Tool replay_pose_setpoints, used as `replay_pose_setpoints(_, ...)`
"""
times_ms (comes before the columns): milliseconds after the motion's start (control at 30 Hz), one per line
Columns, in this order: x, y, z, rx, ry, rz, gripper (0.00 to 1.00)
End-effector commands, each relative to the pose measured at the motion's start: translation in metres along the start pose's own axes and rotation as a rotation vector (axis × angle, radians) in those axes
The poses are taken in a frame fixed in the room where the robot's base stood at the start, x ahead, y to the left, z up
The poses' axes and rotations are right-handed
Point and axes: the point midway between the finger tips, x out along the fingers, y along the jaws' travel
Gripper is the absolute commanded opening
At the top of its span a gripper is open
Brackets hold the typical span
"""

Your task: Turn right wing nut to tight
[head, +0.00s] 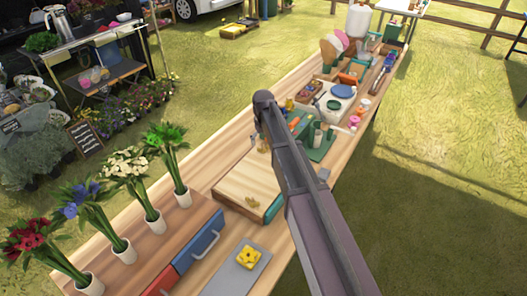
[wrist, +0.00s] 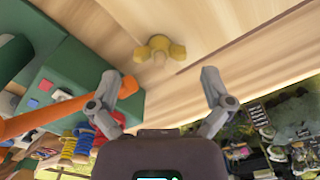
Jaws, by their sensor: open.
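A brass-yellow wing nut (wrist: 160,48) sits on a pale wooden surface in the upper middle of the wrist view. Its two wings spread left and right. My gripper (wrist: 168,82) is open, with one grey finger on each side below the nut. Nothing is between the fingers, and they appear apart from the nut. In the head view a small brass wing nut (head: 252,202) shows on the near part of the pale wooden block (head: 240,180). I cannot tell whether it is the same nut. My arm hides part of the block's far side, and my gripper is not clear there.
An orange handle (wrist: 60,110) and a green tray (wrist: 60,75) lie close left of my gripper in the wrist view. In the head view, flower vases (head: 122,250) line the table's left side. A grey board with a yellow block (head: 249,257) lies in front.

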Motion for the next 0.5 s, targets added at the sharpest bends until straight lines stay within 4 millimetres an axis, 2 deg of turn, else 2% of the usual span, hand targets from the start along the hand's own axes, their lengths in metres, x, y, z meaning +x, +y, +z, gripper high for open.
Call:
replay_pose_setpoints(33,0.008,0.0,0.0,0.0,0.0,0.0,1.0)
replay_pose_setpoints(200,0.02,0.0,0.0,0.0,0.0,0.0,1.0)
replay_pose_setpoints(500,0.031,0.0,0.0,0.0,0.0,0.0,1.0)
